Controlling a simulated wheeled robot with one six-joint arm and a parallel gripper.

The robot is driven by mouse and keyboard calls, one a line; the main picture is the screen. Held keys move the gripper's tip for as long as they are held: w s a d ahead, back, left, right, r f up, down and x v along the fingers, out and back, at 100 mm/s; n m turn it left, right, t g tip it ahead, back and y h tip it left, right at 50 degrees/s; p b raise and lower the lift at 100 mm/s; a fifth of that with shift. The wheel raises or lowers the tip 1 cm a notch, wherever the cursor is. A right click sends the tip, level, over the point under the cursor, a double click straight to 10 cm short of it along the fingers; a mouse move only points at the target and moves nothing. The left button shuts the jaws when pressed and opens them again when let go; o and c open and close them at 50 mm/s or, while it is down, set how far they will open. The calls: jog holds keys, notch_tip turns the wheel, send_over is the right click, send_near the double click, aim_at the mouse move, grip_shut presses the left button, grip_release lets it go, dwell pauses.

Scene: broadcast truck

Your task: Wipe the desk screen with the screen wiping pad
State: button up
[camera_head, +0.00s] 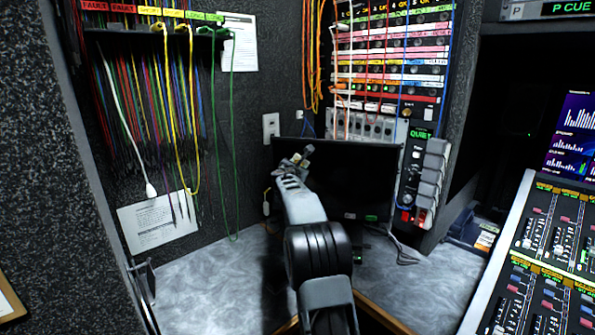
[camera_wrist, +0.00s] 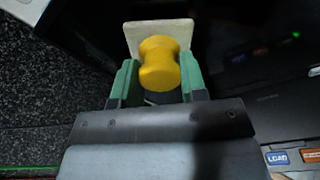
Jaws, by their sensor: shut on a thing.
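The desk screen (camera_head: 358,180) is a dark, blank monitor standing upright in the corner at the back of the desk. The screen wiping pad has a yellow waisted handle (camera_wrist: 158,68) and a pale, flat square plate (camera_wrist: 170,32) beyond it. My gripper (camera_wrist: 158,82) is shut on the yellow handle between its green fingers. In the head view my gripper (camera_head: 297,160) is in front of the screen's upper left part and hides some of it. I cannot tell whether the plate touches the screen. A dark glossy surface (camera_wrist: 245,50) lies right of the pad in the wrist view.
The grey desk top (camera_head: 220,285) is mostly bare on the left. Patch panels with hanging cables (camera_head: 390,70) rise behind the screen, and more cables (camera_head: 160,110) hang on the left wall. A switch box (camera_head: 428,175) stands right of the screen. A mixing console (camera_head: 540,255) is at right.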

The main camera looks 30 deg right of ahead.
jog(key=shift+f+b+v, duration=0.15)
jog(key=shift+b+v, duration=0.5)
jog(key=shift+v, duration=0.5)
jog(key=shift+f+b+v, duration=0.1)
jog(key=shift+b+v, duration=0.55)
jog(key=shift+v, duration=0.5)
jog(key=shift+b+v, duration=0.8)
jog(key=shift+v, duration=0.65)
jog(key=shift+f, duration=0.15)
